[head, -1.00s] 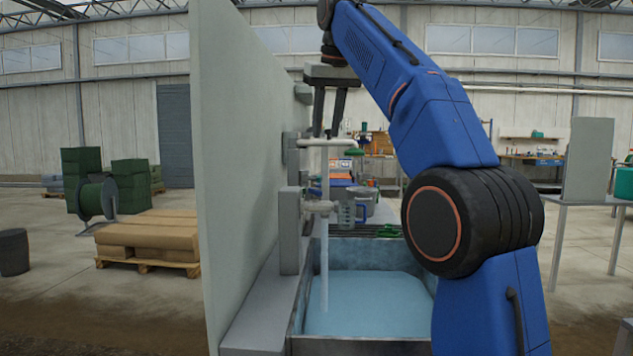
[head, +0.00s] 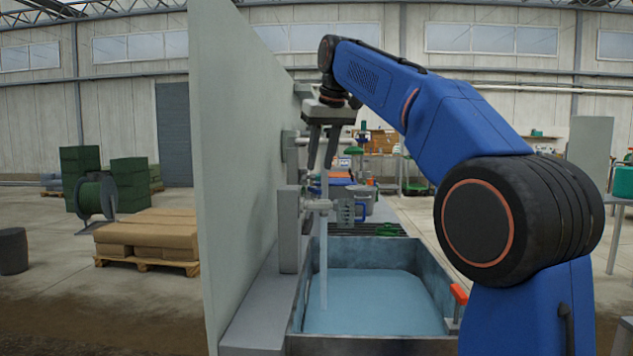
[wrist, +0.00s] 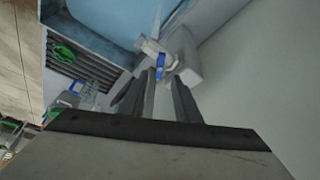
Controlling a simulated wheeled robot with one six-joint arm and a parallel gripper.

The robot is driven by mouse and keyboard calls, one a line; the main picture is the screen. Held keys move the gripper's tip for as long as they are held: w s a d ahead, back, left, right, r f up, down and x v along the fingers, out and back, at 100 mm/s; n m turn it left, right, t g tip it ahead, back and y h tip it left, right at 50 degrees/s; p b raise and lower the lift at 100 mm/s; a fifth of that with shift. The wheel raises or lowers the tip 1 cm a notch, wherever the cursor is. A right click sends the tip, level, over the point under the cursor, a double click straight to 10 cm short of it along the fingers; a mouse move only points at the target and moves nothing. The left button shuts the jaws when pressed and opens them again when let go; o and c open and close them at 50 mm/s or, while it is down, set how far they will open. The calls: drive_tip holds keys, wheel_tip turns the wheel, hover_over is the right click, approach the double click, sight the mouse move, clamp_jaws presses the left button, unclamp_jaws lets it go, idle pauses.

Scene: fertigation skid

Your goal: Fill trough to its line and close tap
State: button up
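The trough (head: 372,252) is a grey metal tank partly filled with pale blue water (head: 375,302); I cannot make out a fill line. The tap (head: 318,205) sticks out from the upright panel above it, and a stream of water (head: 323,262) falls from its spout into the trough. My gripper (head: 318,168) points down just above the tap, its two fingers apart with nothing held. In the wrist view the tap (wrist: 150,47) has a blue handle (wrist: 160,63) just beyond my fingertips (wrist: 168,78); I cannot tell whether they touch it.
The tall grey panel (head: 237,170) stands close on the left. A second pipe fitting (head: 303,140) sits above the tap. An orange-red handle (head: 459,293) is at the trough's right rim. A slatted shelf with a green item (head: 388,229) lies behind the trough.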

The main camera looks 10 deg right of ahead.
sight(316, 189)
drive_tip(key=x, duration=0.6)
drive_tip(key=shift+w+f, duration=0.15)
drive_tip(key=shift+f, duration=0.2)
clamp_jaws()
